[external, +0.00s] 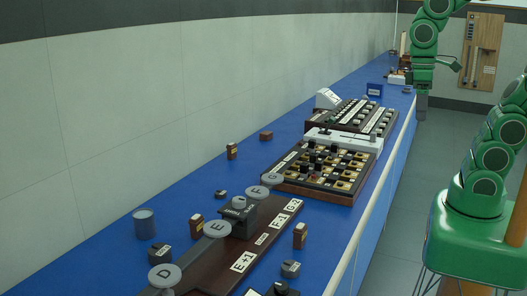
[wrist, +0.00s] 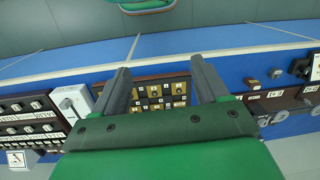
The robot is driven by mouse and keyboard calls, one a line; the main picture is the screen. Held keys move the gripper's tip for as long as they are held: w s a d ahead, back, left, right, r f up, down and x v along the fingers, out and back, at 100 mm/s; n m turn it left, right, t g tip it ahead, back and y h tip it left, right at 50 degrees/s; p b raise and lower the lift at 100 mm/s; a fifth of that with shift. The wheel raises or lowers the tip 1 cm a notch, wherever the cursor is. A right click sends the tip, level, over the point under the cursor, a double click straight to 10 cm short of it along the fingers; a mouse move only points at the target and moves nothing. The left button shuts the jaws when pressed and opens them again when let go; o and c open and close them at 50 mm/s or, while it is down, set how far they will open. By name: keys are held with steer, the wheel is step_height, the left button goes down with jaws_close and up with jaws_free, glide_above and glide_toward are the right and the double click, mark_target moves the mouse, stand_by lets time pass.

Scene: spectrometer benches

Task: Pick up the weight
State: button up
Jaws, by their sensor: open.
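I cannot tell for certain which thing is the weight. A plain blue-grey cylinder (external: 144,223) stands at the left of the blue bench. Small dark grey labelled pieces lie on the bench too, one (external: 160,253) near the cylinder and one (external: 290,269) at the right front. My gripper (external: 422,108) hangs at the bench's right edge, far from these in the external view. In the wrist view its two grey fingers (wrist: 162,80) are wide apart, with nothing held. The board behind shows between them.
A board of dark and gold squares (external: 318,190) lies mid-bench, with keyed panels (external: 365,118) behind it. A dark lettered panel (external: 245,255) with round discs on arms fills the front. Small brown blocks (external: 232,151) stand around.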

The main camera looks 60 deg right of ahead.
steer(key=w+a+n+t+y, duration=0.2)
steer(key=w+a, duration=0.4)
steer(key=a, duration=0.2)
step_height(320, 180, up, 4)
steer(key=t+y, duration=0.5)
steer(key=t, duration=0.5)
glide_above(292, 266)
steer(key=s, duration=0.4)
steer(key=shift+s+d+f+t+h, duration=0.55)
steer(key=shift+s+f+t+h, duration=0.75)
steer(key=shift+s+f+h, duration=0.85)
steer(key=shift+m+h, duration=0.3)
steer(key=shift+h, duration=0.05)
step_height(292, 266, down, 24)
steer(key=shift+s+d+r, duration=0.1)
steer(key=shift+s, duration=0.05)
steer(key=shift+f, duration=0.2)
steer(key=shift+r+x, duration=0.15)
steer(key=shift+x, duration=1.15)
steer(key=shift+r+x, duration=0.15)
steer(key=shift+x, duration=1.2)
steer(key=shift+d+x, duration=0.1)
steer(key=shift+x, duration=0.55)
steer(key=shift+d+x, duration=0.15)
steer(key=shift+x, duration=0.55)
